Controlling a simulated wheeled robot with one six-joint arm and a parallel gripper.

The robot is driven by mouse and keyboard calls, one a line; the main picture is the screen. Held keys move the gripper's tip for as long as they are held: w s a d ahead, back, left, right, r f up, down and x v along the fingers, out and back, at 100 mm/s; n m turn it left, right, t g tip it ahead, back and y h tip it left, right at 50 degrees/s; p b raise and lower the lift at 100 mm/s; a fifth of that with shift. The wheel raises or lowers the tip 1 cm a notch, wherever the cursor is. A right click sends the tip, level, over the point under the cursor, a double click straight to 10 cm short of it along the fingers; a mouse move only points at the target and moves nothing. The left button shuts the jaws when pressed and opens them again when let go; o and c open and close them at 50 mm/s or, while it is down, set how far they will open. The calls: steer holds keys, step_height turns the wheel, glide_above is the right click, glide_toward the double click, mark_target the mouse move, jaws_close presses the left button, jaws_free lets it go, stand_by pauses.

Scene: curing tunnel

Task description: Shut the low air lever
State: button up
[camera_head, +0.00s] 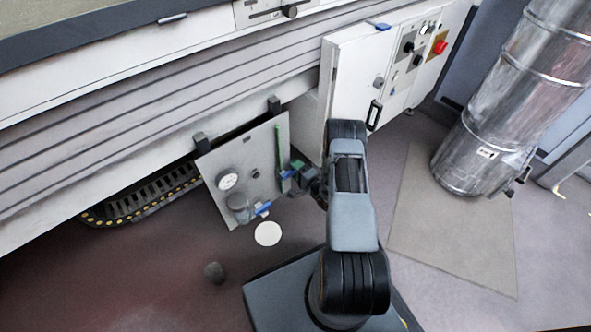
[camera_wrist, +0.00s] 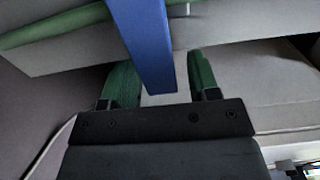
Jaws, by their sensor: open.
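A grey panel (camera_head: 222,165) hangs below the long machine and carries a round gauge, a vertical green pipe and two blue levers. One blue lever (camera_head: 288,173) is beside the pipe, at my gripper (camera_head: 298,171). The other blue lever (camera_head: 263,208) is lower, near the panel's bottom edge. In the wrist view my gripper (camera_wrist: 163,78) is open, its green fingers on either side of a blue lever (camera_wrist: 145,40). The lever's end reaches between them; whether they touch it is unclear.
A white control cabinet (camera_head: 352,85) with a black handle stands right of the panel, close to my arm. A shiny metal duct (camera_head: 505,100) stands at the right. A white disc (camera_head: 268,234) and a dark round object (camera_head: 213,272) are below the panel.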

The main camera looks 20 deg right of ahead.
steer(key=p+v, duration=0.3)
steer(key=v, duration=1)
steer(key=shift+s+p, duration=0.35)
steer(key=shift+s, duration=0.1)
